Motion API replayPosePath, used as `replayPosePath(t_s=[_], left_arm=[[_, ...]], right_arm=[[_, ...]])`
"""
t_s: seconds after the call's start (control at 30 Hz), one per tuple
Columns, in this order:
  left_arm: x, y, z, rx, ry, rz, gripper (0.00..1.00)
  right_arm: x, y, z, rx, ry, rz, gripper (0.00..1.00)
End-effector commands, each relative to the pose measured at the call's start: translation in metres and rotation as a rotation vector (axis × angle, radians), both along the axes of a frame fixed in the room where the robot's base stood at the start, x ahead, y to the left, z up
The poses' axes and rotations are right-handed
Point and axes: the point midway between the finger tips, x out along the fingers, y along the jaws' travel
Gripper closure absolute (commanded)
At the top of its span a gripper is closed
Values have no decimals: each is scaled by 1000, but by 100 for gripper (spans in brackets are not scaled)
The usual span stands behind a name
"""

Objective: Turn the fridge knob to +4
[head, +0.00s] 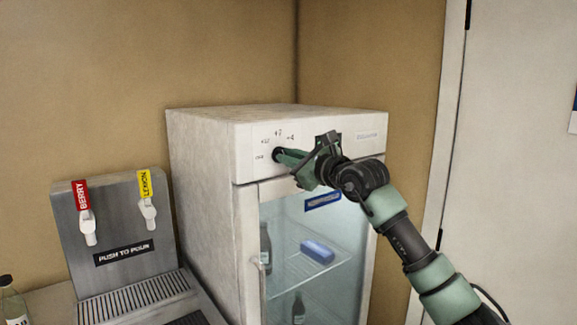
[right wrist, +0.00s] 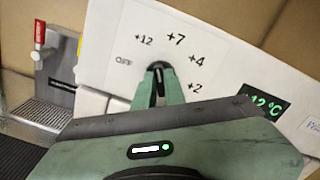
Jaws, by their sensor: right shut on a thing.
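The fridge (head: 200,190) is a white cabinet with a glass door. Its dark knob (head: 276,155) sits on the upper front panel and also shows in the right wrist view (right wrist: 158,66). Marks OFF, +12, +7, +4 (right wrist: 196,60) and +2 run around the knob in an arc. My right gripper (head: 282,156) is shut on the knob, its green fingers on either side in the right wrist view (right wrist: 158,88). The fingers cover part of the knob, so I cannot tell which mark it points to. My left gripper is out of view.
A green display (right wrist: 264,103) reading about 12 °C is partly hidden by my gripper. A steel drink dispenser (head: 120,235) with BERRY and LEMON taps stands left of the fridge. A bottle (head: 12,300) stands at far left. Walls close in behind.

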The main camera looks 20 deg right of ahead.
Motion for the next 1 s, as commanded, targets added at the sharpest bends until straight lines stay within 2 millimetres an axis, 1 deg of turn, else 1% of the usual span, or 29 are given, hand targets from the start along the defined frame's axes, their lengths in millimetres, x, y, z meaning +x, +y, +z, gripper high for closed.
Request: replayPosePath(t_s=[0.03,0.3,0.6,1.0], left_arm=[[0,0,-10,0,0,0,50],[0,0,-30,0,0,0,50],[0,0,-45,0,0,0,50],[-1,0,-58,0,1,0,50]], right_arm=[[0,1,-4,41,12,2,100],[0,-1,-2,282,100,1,100],[1,-2,-1,549,198,1,100],[1,-3,0,900,325,1,100]])
